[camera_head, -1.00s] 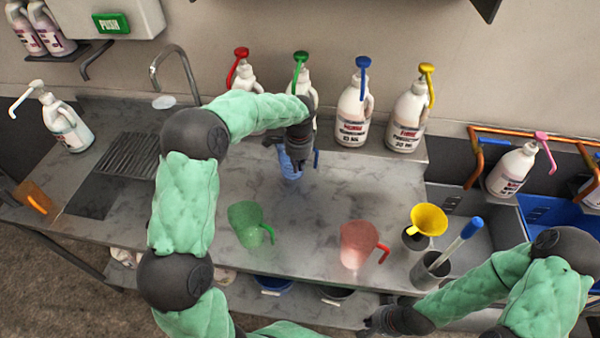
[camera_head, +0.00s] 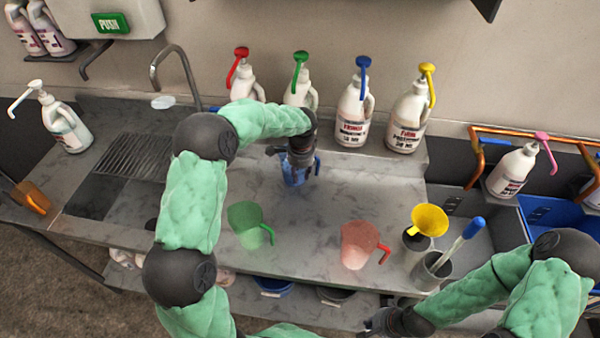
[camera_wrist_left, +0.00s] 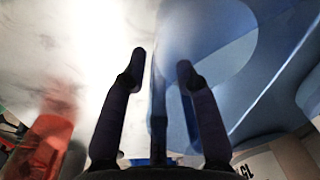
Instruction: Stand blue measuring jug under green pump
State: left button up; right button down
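The blue measuring jug (camera_head: 293,176) stands on the counter in front of the bottle with the green pump (camera_head: 300,58). Its handle is at its right side in the head view. My left gripper (camera_head: 301,160) is down at the jug and covers part of it. In the left wrist view, the jug (camera_wrist_left: 225,50) fills the right side. A narrow blue strip, seemingly its handle, stands between the two spread fingers of my left gripper (camera_wrist_left: 162,62), with gaps showing on both sides. My right gripper (camera_head: 378,322) is low at the front edge, its fingers unclear.
A green jug (camera_head: 247,226) and a red jug (camera_head: 358,245) stand on the front of the counter. Bottles with red (camera_head: 241,54), blue (camera_head: 363,66) and yellow (camera_head: 427,70) pumps line the back. A yellow funnel (camera_head: 429,219) is at the right. The middle counter is clear.

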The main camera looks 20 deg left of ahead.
pick_arm(q)
jog(key=shift+r, duration=0.1)
notch_tip(320, 180, up, 12)
jog(key=p, duration=0.2)
jog(key=shift+s+d, duration=0.25)
jog(key=shift+d, duration=0.05)
